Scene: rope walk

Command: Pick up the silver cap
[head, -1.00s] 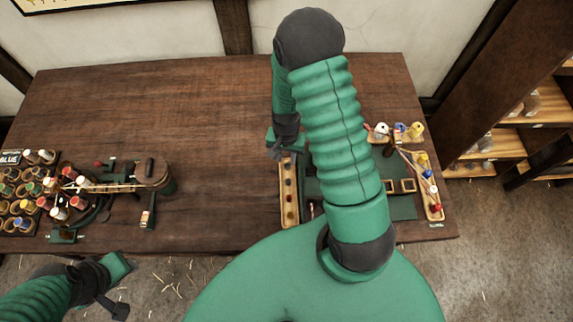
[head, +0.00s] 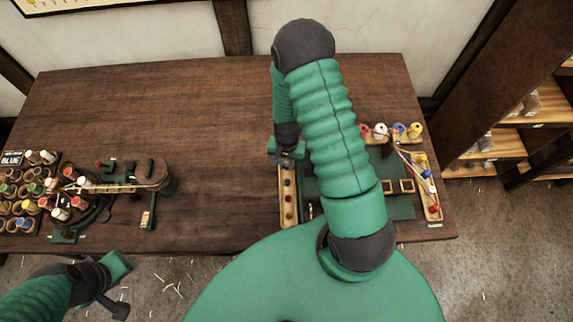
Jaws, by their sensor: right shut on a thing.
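My right gripper (head: 283,159) is over the far end of a narrow wooden tray (head: 286,222) at the middle of the table. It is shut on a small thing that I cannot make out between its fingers. Several small dark and red pieces sit in a row in the tray in front of it. I cannot pick out the silver cap; it is too small to tell or hidden by the gripper.
A rack of coloured spools (head: 30,193) and a green winding device (head: 120,178) stand at left. Several bobbins (head: 398,130) and a wooden tray with coloured pieces (head: 432,198) are at right. The table's (head: 190,110) back middle is clear. My right arm hides part of the right side.

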